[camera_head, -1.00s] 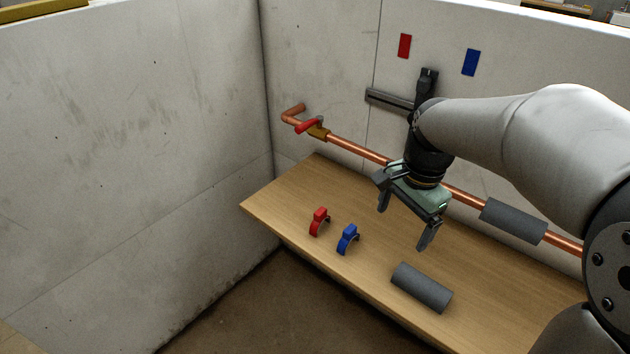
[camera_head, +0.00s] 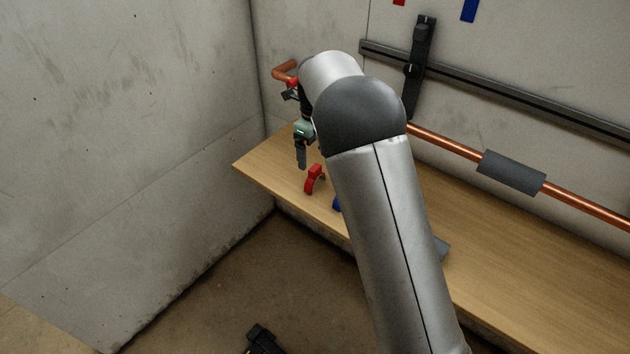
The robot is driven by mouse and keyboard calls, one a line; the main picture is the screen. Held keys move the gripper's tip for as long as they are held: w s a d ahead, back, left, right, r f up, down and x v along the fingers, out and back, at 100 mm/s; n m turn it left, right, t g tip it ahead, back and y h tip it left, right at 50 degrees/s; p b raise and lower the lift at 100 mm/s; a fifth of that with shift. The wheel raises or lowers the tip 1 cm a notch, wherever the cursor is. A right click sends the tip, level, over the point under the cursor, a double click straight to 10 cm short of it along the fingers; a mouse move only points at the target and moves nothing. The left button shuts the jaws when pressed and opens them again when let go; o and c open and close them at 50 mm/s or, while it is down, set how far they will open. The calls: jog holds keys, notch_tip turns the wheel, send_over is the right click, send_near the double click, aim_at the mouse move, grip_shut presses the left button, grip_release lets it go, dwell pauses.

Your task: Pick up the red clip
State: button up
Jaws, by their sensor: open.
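The red clip (camera_head: 314,178) stands on the wooden bench near its left end. My gripper (camera_head: 302,160) is just behind and to the left of the clip, pointing down, open and apart from it as far as I can see. One finger shows clearly; the rest of the gripper is partly hidden by my arm. The blue clip (camera_head: 337,204) is right of the red clip and mostly hidden behind my arm.
The wooden bench (camera_head: 500,255) runs along the back wall. A copper pipe (camera_head: 445,141) with a grey sleeve (camera_head: 511,172) passes above it. A grey cylinder (camera_head: 441,248) is mostly hidden behind my arm. A dark rail (camera_head: 520,90) crosses the wall.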

aim_at(315, 168)
notch_tip(315, 168, down, 4)
jog(key=shift+r, duration=0.15)
jog(key=shift+s+f+p, duration=0.15)
jog(key=shift+f+p, duration=0.3)
jog(key=shift+f, duration=2.3)
jog(key=c, duration=1.1)
jog(key=shift+o, duration=0.2)
jog(key=shift+r, duration=0.1)
